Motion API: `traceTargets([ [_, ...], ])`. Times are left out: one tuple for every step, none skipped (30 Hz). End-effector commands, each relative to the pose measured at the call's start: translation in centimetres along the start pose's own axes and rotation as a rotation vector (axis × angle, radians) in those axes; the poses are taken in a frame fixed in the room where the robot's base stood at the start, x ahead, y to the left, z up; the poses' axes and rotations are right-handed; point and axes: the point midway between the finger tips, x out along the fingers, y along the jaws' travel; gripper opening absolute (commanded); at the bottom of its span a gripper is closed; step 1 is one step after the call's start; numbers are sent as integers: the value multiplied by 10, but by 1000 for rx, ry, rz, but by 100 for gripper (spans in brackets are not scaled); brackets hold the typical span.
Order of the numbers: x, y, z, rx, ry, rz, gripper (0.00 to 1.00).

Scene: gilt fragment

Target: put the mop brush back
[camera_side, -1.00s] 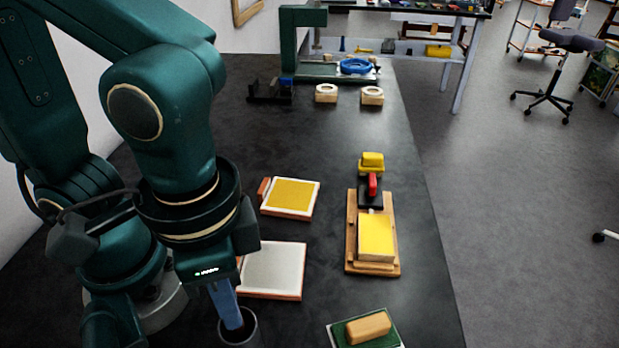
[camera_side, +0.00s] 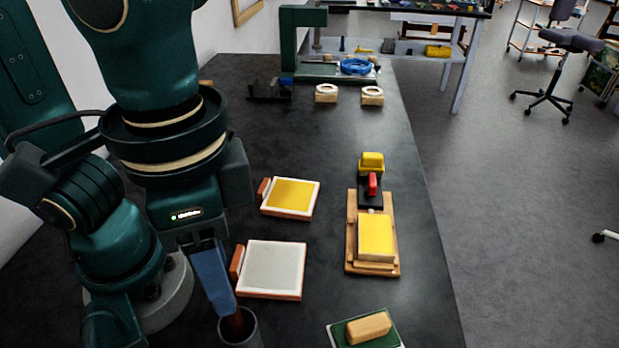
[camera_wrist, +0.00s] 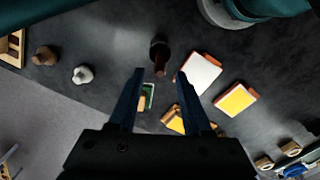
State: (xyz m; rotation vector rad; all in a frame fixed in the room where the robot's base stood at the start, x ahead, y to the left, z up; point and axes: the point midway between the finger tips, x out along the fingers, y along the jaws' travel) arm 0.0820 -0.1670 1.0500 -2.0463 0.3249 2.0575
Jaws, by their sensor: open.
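The mop brush (camera_side: 237,321) appears as a reddish-brown handle standing in a dark cup (camera_side: 252,337) at the bottom of the side view. Its lower end is hidden inside the cup. In the wrist view the brush (camera_wrist: 161,64) rises from the cup (camera_wrist: 157,45), just beyond and between the fingertips. My gripper (camera_side: 226,306) is open, its blue fingers pointing down just above the cup. In the wrist view both fingers of the gripper (camera_wrist: 160,73) are spread, with nothing held between them. Whether a finger touches the handle, I cannot tell.
A grey-white framed tile (camera_side: 274,268) and a yellow framed tile (camera_side: 291,196) lie right of the gripper. A wooden board (camera_side: 351,240) carries a yellow block. A green pad (camera_side: 340,335) with a wooden block lies near the front edge. The table between them is clear.

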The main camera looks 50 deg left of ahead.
Motion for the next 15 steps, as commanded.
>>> traceTargets([
  [-10,0,0,0,5,3,49],
  [-15,0,-1,0,4,3,49],
  [-21,1,-1,0,4,2,49],
  [-26,1,-1,0,4,3,49],
  [-31,1,-1,0,4,3,49],
  [-37,0,-1,0,4,3,49],
  [-41,0,0,0,3,2,49],
  [-44,0,0,0,2,1,49],
  [-48,0,-1,0,2,2,49],
  [-51,0,-1,0,1,1,49],
  [-54,0,-1,0,2,1,49],
  [-57,0,0,0,1,1,49],
  [-59,0,0,0,1,1,49],
  [-61,0,0,0,0,0,49],
  [-63,0,0,0,0,0,49],
])
